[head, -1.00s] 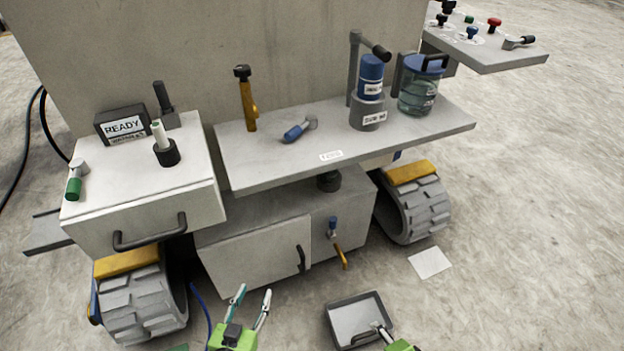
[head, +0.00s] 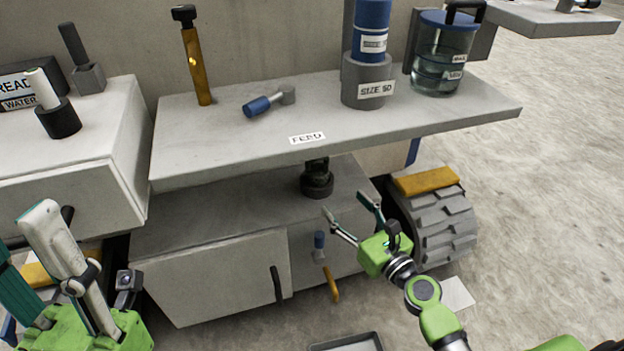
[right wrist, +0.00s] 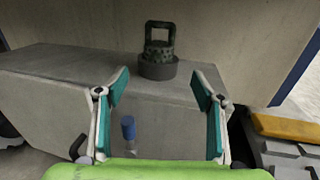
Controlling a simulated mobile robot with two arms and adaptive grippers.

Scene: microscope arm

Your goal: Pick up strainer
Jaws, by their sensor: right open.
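The strainer, a dark perforated cylinder with a loop handle (right wrist: 158,48), stands upright in a round dark base on the low cabinet under the shelf. In the head view the strainer (head: 317,168) is partly hidden by the shelf edge. My right gripper (head: 346,203) is open and empty, in front of and below the strainer, apart from it. In the right wrist view the strainer appears beyond the gap between the open fingers (right wrist: 160,82). My left gripper (head: 22,228) is at the lower left, its fingers apart, with nothing seen between them.
The shelf (head: 230,150) overhangs the low cabinet (head: 215,275). A blue-topped valve handle (head: 319,242) is on the cabinet front. A grey track wheel (head: 440,225) stands to the right. A tray (head: 345,345) lies on the floor below.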

